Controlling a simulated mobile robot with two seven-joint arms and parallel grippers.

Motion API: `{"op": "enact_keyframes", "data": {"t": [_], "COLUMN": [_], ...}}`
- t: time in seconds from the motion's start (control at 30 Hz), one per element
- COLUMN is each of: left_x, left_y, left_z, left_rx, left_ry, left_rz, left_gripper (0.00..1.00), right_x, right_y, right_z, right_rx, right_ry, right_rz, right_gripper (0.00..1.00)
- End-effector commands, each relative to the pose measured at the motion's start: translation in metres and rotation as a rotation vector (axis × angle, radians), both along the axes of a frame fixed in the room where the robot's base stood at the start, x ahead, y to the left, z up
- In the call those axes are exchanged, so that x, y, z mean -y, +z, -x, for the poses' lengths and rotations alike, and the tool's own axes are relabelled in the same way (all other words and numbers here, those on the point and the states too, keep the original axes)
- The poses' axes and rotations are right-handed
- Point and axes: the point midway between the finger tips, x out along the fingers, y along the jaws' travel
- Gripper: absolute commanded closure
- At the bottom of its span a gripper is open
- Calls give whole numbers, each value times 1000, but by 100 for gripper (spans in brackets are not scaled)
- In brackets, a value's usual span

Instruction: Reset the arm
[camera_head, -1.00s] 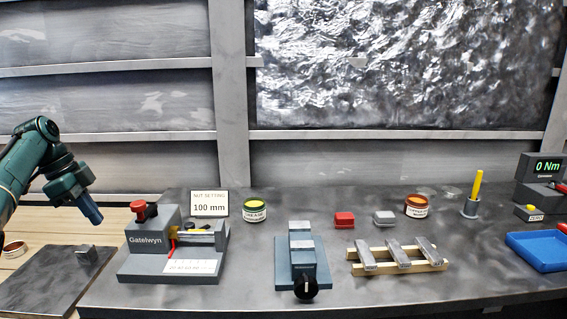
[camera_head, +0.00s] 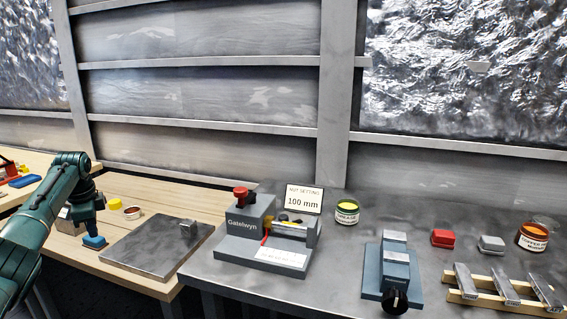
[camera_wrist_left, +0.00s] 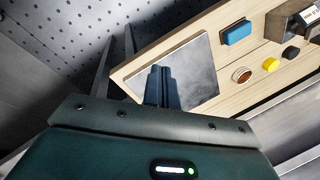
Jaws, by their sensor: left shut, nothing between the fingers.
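My left arm comes in from the left in the head view, and its gripper (camera_head: 94,241) points down beside the left edge of a grey metal plate. In the left wrist view the gripper's blue fingers (camera_wrist_left: 159,88) are together with nothing between them. Behind them in that view lies the grey plate (camera_wrist_left: 198,70) on the wooden bench. My right gripper is not in view.
The grey bench holds the Gatelwyn fixture (camera_head: 250,225), a blue-grey clamp block (camera_head: 393,275), a grease tin (camera_head: 347,214), a red block (camera_head: 443,238) and a wooden rack (camera_head: 467,297). A yellow object (camera_head: 115,204) and a round tin (camera_head: 132,213) stand on the wooden bench (camera_head: 150,188).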

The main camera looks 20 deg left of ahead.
Motion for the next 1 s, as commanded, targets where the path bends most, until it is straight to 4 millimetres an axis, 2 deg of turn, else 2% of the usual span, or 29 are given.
{"op": "enact_keyframes", "data": {"t": [0.03, 0.17, 0.27, 0.37, 0.47, 0.57, 0.7, 0.83, 1.0], "left_x": [0, 4, 18, 41, 74, 115, 186, 251, 318], "left_y": [-19, -62, -95, -128, -162, -193, -230, -248, -254], "left_z": [-2, -8, -10, -8, 0, 14, 49, 89, 138], "left_rx": [-10, 21, 72, 140, 219, 304, 416, 501, 563], "left_ry": [2, -2, -35, -86, -152, -220, -313, -370, -402], "left_rz": [-69, -238, -338, -398, -418, -392, -285, -138, 46], "left_gripper": [100, 100, 100, 100, 100, 100, 100, 100, 100], "right_x": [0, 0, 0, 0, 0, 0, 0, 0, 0], "right_y": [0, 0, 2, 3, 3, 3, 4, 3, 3], "right_z": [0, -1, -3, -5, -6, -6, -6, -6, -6], "right_rx": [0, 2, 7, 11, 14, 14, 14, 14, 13], "right_ry": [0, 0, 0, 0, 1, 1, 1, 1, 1], "right_rz": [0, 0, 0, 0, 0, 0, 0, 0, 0], "right_gripper": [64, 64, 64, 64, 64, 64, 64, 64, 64]}}
